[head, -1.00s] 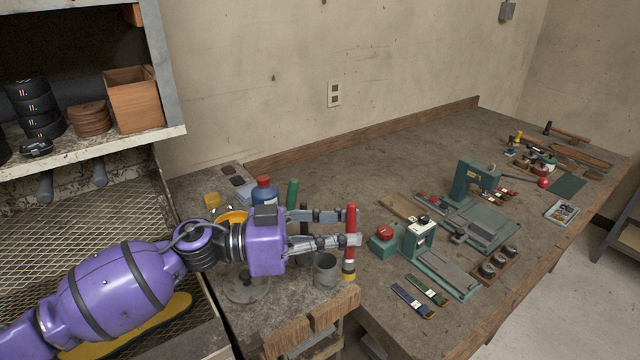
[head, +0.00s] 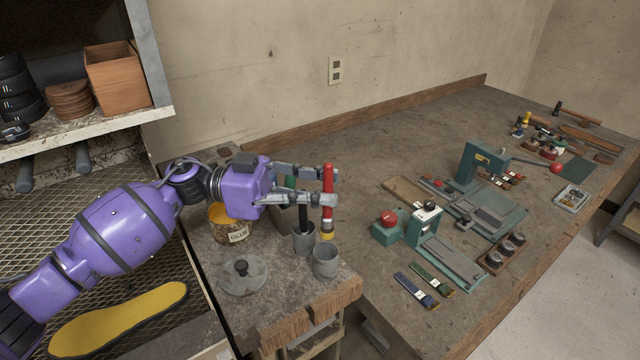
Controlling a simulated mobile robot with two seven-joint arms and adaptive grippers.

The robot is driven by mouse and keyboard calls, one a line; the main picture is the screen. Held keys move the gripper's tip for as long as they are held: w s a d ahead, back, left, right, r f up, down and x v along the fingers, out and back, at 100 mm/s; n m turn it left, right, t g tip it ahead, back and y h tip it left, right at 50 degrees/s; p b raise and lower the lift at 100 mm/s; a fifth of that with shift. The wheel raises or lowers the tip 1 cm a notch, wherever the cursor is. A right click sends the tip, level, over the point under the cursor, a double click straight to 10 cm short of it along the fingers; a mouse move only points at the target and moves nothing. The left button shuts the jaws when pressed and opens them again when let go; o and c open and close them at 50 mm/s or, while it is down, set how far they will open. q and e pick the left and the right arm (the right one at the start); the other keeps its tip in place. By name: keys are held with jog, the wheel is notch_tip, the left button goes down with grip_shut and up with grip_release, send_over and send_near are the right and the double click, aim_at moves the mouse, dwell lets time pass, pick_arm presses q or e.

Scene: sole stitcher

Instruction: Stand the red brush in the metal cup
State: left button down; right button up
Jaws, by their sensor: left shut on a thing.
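The red brush (head: 327,215) is upright in my left gripper (head: 331,187), whose fingers are shut on its red handle. Its ferrule and pale bristle end point down, just above the back rim of the front grey metal cup (head: 325,262) in this view. That cup looks empty and stands near the front corner of the side bench. A second grey cup (head: 304,240) just behind it holds a dark-handled brush (head: 303,215). I cannot tell the exact gap between the bristles and the front cup. My right gripper is not in view.
A glue pot (head: 231,228) and a round lidded dish (head: 242,278) stand left of the cups. A green handle (head: 290,182) shows behind my gripper.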

pick_arm(q)
jog(key=shift+f+b, duration=0.3)
jog(key=shift+f, duration=0.55)
jog(key=shift+f+b, duration=0.4)
jog(key=shift+f, duration=0.8)
jog(key=shift+f+b, duration=0.8)
jog(key=shift+f, duration=0.1)
jog(key=shift+f+b, duration=0.6)
jog(key=shift+f, duration=0.65)
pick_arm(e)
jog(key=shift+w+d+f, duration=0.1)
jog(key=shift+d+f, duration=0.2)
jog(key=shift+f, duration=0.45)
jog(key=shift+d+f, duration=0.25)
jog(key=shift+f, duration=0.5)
